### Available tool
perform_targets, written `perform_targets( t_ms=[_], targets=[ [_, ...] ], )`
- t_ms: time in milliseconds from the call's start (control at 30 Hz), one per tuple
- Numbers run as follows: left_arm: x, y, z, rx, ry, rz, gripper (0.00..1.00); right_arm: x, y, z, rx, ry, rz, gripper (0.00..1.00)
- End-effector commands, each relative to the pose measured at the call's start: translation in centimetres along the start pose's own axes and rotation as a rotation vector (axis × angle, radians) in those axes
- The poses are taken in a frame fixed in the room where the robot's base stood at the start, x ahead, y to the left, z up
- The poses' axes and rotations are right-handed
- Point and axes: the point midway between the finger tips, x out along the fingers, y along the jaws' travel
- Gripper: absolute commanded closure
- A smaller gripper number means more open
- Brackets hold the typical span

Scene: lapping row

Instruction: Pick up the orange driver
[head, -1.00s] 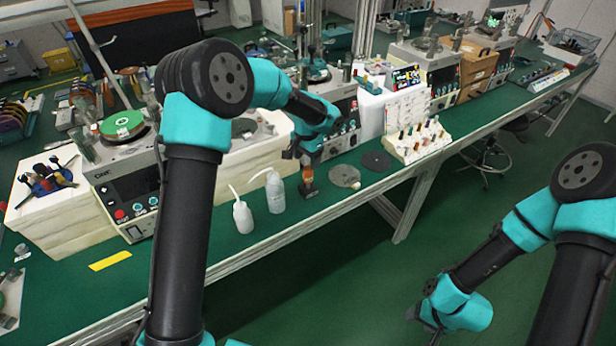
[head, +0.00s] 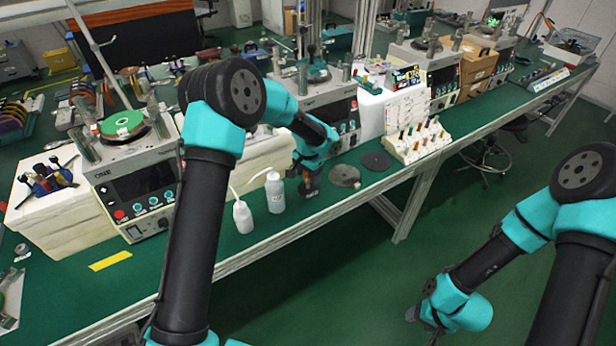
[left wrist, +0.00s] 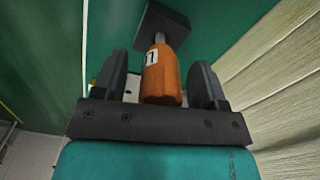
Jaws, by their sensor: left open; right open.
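The orange driver (left wrist: 162,76) has an orange handle with a white label. Its metal shank runs into a dark block (left wrist: 163,22) in the left wrist view. In the head view the block (head: 309,191) stands near the bench's front edge, and the hand hides much of the driver. My left gripper (head: 307,173) is open and low over it. In the left wrist view its fingers stand on either side of the handle, with a visible gap on each side. My right gripper (head: 425,318) is open and empty, away from the bench at the lower right.
Two white bottles (head: 243,217) (head: 275,193) stand just left of the driver. Dark discs (head: 345,175) (head: 376,161) lie to its right, before a white rack (head: 418,142) of small handles. Lapping machines (head: 140,185) line the bench.

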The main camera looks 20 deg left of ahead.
Motion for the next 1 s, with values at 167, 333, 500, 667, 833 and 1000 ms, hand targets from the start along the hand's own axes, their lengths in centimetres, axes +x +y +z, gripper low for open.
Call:
perform_targets(
  t_ms=[167,333,500,667,833,1000],
  targets=[
    [1.11,-0.03,0.03,-0.001,0.001,0.001,0.34,0.00,0.00,0.00,0.000,0.000,0.000,0.43],
    [1.09,-0.03,0.02,-0.001,0.001,0.000,0.34,0.00,0.00,0.00,0.000,0.000,0.000,0.43],
    [1.08,-0.02,0.01,-0.001,0.001,0.000,0.34,0.00,0.00,0.00,0.000,0.000,0.000,0.43],
    [1.07,-0.02,0.01,-0.001,0.001,0.000,0.40,0.00,0.00,0.00,0.000,0.000,0.000,0.43],
    [1.07,-0.02,0.00,-0.001,0.001,0.000,0.56,0.00,0.00,0.00,0.000,0.000,0.000,0.43],
    [1.07,-0.02,0.01,-0.001,0.001,0.000,0.73,0.00,0.00,0.00,0.000,0.000,0.000,0.43]
  ],
)
